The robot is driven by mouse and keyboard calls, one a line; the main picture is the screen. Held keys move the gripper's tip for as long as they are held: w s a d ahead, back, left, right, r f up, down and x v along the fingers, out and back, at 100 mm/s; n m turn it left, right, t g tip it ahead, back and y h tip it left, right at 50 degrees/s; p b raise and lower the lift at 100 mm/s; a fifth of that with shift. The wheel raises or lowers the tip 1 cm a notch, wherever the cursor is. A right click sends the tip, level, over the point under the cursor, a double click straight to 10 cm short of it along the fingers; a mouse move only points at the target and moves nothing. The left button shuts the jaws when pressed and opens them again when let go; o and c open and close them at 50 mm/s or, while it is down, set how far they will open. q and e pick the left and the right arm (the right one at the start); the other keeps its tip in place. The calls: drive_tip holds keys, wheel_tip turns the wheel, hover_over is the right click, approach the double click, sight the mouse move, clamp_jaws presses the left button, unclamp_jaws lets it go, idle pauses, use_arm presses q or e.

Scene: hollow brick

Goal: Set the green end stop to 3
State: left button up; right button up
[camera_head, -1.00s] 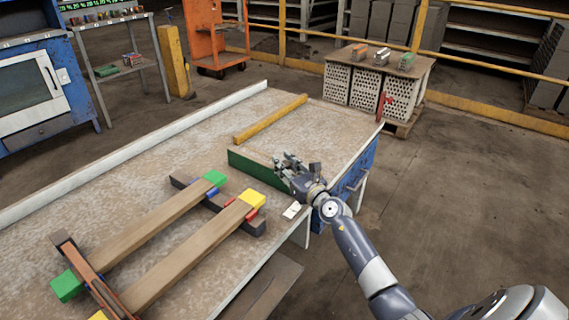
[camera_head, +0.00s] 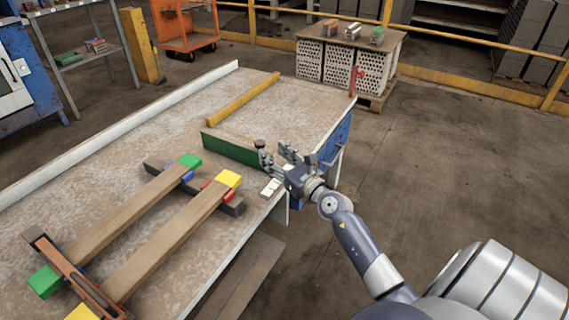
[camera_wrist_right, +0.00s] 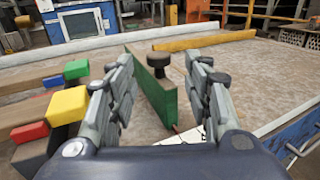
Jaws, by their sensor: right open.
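The green end stop (camera_head: 231,148) is a long upright green bar standing across the near part of the worktable. It also shows in the right wrist view (camera_wrist_right: 152,82), running between my fingers. A dark round knob (camera_wrist_right: 172,47) stands at its near end, between and beyond the fingertips. My right gripper (camera_head: 276,155) is open at the bar's right end, by the table edge; its fingers (camera_wrist_right: 163,75) stand on either side of the knob, seemingly without touching. A small white marked plate (camera_head: 270,188) lies by the edge; its marks are unreadable. My left gripper is not in view.
A yellow bar (camera_head: 243,105) lies farther back on the worktable (camera_head: 130,120). Two wooden beams with green and yellow ends (camera_head: 160,248) rest on dark supports at the left. A red-handled part (camera_head: 355,80) stands at the far corner. A pallet of hollow bricks (camera_head: 340,68) stands behind.

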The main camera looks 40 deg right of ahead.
drive_tip(key=shift+s, duration=2.25)
